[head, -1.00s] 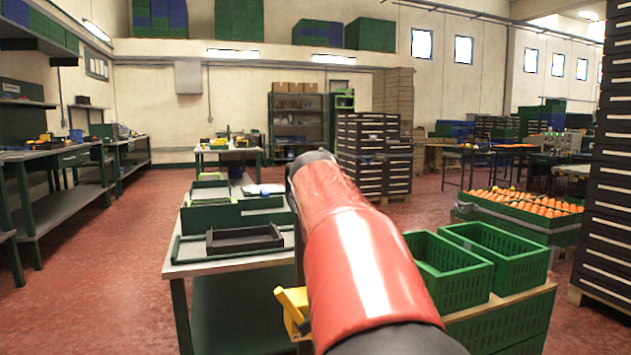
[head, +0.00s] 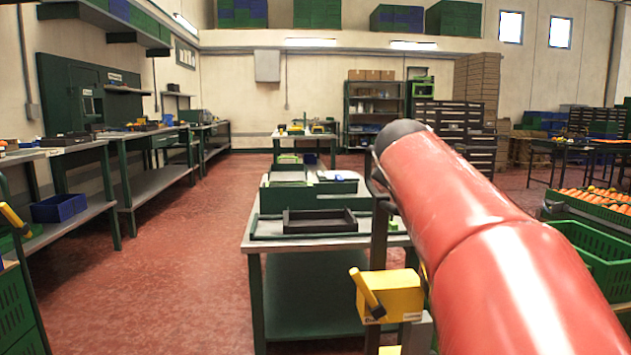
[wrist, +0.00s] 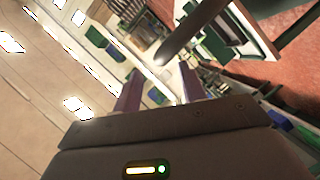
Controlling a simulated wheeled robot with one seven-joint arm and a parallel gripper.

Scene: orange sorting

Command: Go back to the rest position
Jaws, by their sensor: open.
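My gripper (wrist: 160,84) shows in the wrist view, its two fingers apart with nothing held between them. The wrist camera is tilted, so the hall appears slanted behind the fingers. In the head view my red arm reaches from the lower right towards the middle, and my gripper cannot be made out there.
A green workbench (head: 315,240) with a dark tray (head: 319,221) stands ahead, partly behind my arm. Green crates (head: 596,250) and a bin of oranges (head: 596,198) are at the right. Long benches (head: 150,184) line the left. Red floor (head: 200,250) between them is clear.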

